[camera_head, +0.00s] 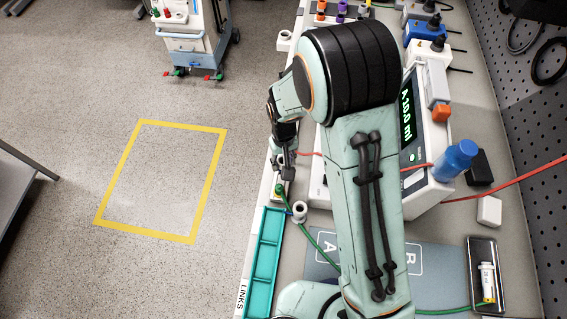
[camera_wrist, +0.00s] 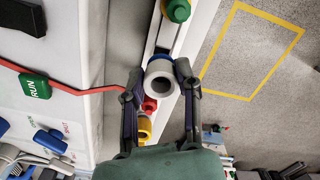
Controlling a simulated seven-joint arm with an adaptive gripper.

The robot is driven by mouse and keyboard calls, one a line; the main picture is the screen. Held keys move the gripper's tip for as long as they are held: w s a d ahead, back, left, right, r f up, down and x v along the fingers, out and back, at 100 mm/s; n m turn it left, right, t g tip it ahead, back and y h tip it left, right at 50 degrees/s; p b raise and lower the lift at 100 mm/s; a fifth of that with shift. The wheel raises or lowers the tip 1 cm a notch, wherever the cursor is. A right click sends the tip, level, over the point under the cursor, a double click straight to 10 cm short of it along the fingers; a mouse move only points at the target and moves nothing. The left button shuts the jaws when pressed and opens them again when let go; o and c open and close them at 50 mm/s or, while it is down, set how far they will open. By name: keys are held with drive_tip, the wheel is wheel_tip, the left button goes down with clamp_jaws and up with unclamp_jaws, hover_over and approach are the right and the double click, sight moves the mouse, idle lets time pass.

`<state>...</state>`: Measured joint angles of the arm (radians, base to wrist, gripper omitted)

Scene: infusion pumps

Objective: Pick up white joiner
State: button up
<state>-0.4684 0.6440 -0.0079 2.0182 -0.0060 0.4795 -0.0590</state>
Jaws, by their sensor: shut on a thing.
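The white joiner (camera_wrist: 160,77) is a short, pale, ring-like tube with a dark round opening, in the middle of the wrist view. My gripper (camera_wrist: 157,82) has one finger on each side of it and is shut on it. The joiner is over a narrow white rail (camera_wrist: 172,42); I cannot tell whether it still touches it. In the head view my gripper (camera_head: 284,157) is low at the bench's left edge, and the joiner is too small to make out there.
A green cap (camera_wrist: 178,10) is on the rail, with red (camera_wrist: 149,105) and yellow (camera_wrist: 144,128) parts at its other end. The pump (camera_head: 412,140) stands right of my gripper, with a red line passing near. A teal tray (camera_head: 264,258) and another pale ring (camera_head: 299,209) are nearer.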

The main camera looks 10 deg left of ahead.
drive_tip(key=s+d+r, duration=0.6)
drive_tip(key=s+r, duration=0.5)
drive_tip(key=s, duration=0.2)
drive_tip(key=w+r+n, duration=0.2)
drive_tip(key=w+r, duration=0.1)
drive_tip(key=w, duration=0.6)
drive_tip(key=w+r+n, duration=0.1)
drive_tip(key=w+r, duration=0.2)
drive_tip(key=w, duration=0.5)
drive_tip(key=w+d+f+m, duration=0.1)
drive_tip(key=w+d+f, duration=0.2)
drive_tip(key=d, duration=0.4)
drive_tip(key=w+d+f+m, duration=0.2)
drive_tip(key=w+d+f, duration=0.1)
drive_tip(key=w+d, duration=0.2)
drive_tip(key=shift+w+d, duration=0.2)
drive_tip(key=shift+d, duration=0.7)
wheel_tip(320, 180, down, 4)
drive_tip(key=shift+c, duration=0.8)
